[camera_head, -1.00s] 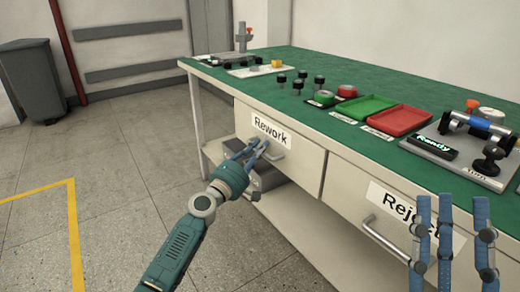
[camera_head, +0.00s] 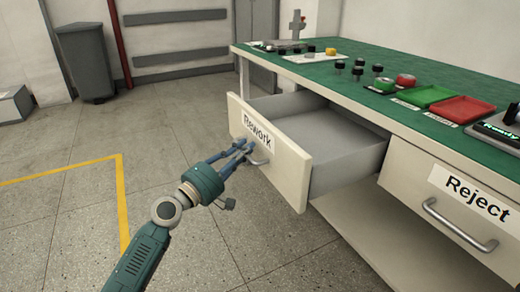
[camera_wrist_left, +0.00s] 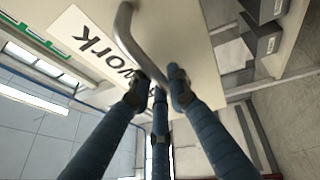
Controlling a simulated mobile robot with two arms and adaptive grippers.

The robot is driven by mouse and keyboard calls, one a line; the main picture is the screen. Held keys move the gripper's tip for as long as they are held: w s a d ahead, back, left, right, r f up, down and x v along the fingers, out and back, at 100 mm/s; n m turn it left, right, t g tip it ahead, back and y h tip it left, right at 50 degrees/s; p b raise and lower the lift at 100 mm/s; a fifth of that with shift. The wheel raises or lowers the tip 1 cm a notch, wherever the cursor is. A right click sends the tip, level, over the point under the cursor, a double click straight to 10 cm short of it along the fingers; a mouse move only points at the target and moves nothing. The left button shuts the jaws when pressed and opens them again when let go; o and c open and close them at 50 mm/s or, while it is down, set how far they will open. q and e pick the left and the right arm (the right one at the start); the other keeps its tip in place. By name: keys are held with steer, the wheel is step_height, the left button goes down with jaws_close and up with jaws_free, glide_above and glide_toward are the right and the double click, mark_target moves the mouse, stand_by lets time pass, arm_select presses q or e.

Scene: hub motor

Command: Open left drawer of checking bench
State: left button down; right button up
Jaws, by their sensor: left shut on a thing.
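The left drawer (camera_head: 290,165), labelled "Rework", is pulled well out of the checking bench (camera_head: 350,88), and its grey inside looks empty. My left gripper (camera_head: 245,150) is shut on the drawer's metal handle (camera_head: 258,158), in front of the drawer face. In the left wrist view the blue fingers (camera_wrist_left: 160,90) close around the bent handle (camera_wrist_left: 135,45), and the "Rework" label (camera_wrist_left: 88,45) shows upside down beside it. The fingers hide part of the handle. My right gripper is not in view.
The right drawer, labelled "Reject" (camera_head: 470,195), is closed. On the green benchtop sit a green tray (camera_head: 425,96), a red tray (camera_head: 460,110) and several black knobs. A grey bin (camera_head: 86,62) stands far left. The floor (camera_head: 60,225) at left is clear.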

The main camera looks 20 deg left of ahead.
arm_select(q)
steer(key=shift+s+a+f, duration=0.15)
steer(key=shift+s+a, duration=0.3)
steer(key=shift+s, duration=0.3)
steer(key=c, duration=1.6)
jaws_free()
steer(key=shift+c, duration=0.2)
steer(key=v, duration=1.2)
